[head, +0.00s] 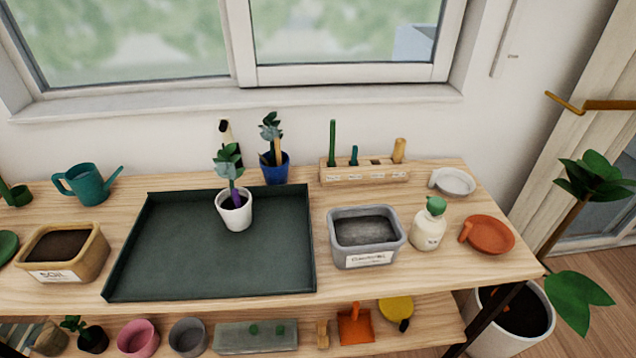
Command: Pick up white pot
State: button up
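The white pot (238,217) stands upright on the dark green tray (180,255), near the tray's back and right of its middle. It holds dark soil, a leafy green plant (228,162) and a small purple item (235,195). My gripper is not in view, and nothing is seen touching the pot.
A blue pot (275,172) with a plant stands close behind the white pot, near a dark upright object (230,140). A soil bin (85,265) is left of the tray; a grey container (345,255) is right of it. The tray's front and left are clear.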

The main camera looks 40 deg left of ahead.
aim_at(224, 168)
jog(key=u, duration=3.15)
jog(key=k, duration=0.55)
jog(key=z, duration=0.95)
jog(key=i, duration=0.9)
